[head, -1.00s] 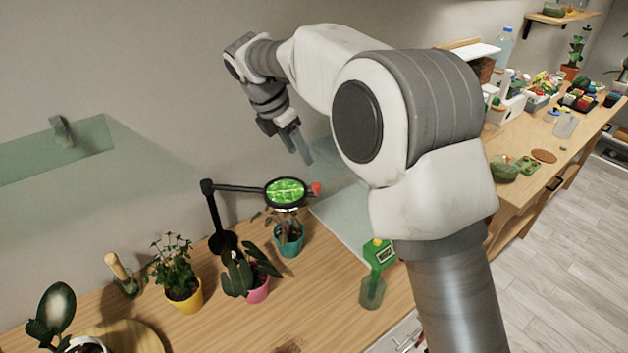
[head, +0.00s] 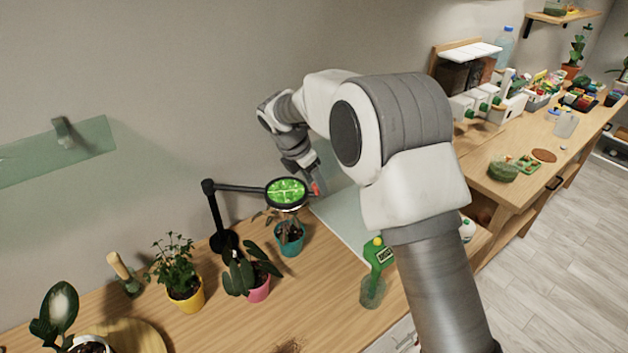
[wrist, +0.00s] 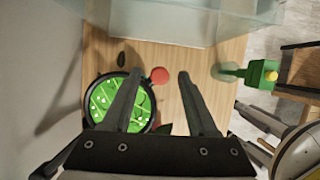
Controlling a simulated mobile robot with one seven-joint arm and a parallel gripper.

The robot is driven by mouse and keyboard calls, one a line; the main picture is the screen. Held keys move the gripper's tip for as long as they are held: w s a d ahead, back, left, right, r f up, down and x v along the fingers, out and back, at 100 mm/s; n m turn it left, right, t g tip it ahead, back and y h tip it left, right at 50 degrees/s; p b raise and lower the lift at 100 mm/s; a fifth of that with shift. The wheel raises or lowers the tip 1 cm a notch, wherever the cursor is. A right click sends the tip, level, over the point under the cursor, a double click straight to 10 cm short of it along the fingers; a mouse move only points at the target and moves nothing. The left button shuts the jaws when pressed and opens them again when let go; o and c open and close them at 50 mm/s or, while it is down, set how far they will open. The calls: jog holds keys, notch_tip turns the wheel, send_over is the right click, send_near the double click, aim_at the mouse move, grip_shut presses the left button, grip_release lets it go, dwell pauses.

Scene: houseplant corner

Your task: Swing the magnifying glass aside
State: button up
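The magnifying glass (head: 286,193) has a round black-rimmed lens on a jointed black arm and stand. Green leaf shows through the lens, which hangs over the teal pot. A red knob (head: 315,189) sticks out from the rim on the right. In the wrist view the lens (wrist: 112,103) is at lower left and the red knob (wrist: 159,75) appears between the fingertips. My gripper (wrist: 156,75) is open and empty, its left finger overlapping the lens in that picture. In the head view my gripper (head: 319,182) is close by the knob; contact cannot be told.
Below the lens stands a plant in a teal pot (head: 290,245). Plants in a pink pot (head: 260,290) and a yellow pot (head: 187,297) stand left of it. A green-topped bottle (head: 373,285) stands to the right. A translucent panel (head: 345,215) lies behind.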

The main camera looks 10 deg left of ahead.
grip_shut()
dwell(1.3)
